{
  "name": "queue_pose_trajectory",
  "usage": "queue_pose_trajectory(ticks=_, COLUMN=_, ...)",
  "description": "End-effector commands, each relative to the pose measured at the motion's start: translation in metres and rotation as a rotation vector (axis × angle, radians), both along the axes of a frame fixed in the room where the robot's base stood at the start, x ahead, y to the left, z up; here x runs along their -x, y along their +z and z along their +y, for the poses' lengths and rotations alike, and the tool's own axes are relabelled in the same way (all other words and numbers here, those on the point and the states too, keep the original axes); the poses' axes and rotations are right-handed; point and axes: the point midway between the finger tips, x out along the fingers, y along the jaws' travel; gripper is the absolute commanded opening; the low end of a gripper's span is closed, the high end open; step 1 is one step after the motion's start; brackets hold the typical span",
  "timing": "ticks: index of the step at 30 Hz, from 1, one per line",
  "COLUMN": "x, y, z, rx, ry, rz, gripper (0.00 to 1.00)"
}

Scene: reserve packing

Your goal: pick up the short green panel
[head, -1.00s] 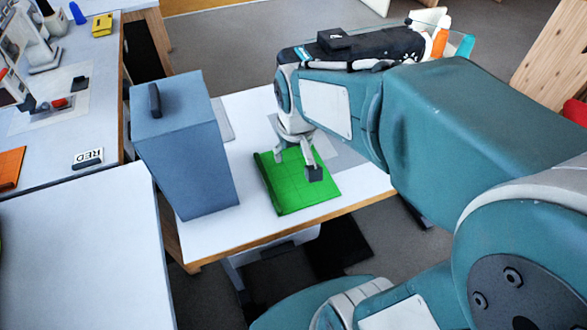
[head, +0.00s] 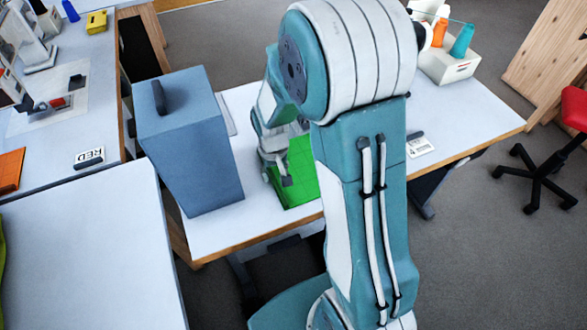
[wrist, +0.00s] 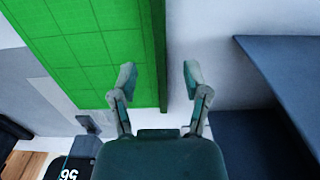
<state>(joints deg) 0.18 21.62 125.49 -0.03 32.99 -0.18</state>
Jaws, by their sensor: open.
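The green panel (head: 302,170) lies flat on the white table, partly hidden by my arm in the head view. In the wrist view the panel (wrist: 85,55) fills the upper left, with grid lines and a darker raised strip along its right edge. My gripper (head: 276,176) is over the panel's left side in the head view. In the wrist view the open fingers (wrist: 159,78) are on either side of the strip's line, one over the panel and one over white table. Nothing is between them; their height above the panel is hard to tell.
A tall blue-grey box (head: 190,150) with a dark handle stands close left of the panel. A white bin (head: 450,68) with bottles is at the back right. A red stool (head: 577,108) is beyond the table.

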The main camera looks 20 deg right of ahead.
Motion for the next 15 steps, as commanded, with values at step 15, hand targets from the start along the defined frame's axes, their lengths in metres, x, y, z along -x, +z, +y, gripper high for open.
queue_pose_trajectory(ticks=15, x=0.002, y=-0.056, z=0.001, rx=0.0, ry=0.0, rz=-0.001, gripper=0.61)
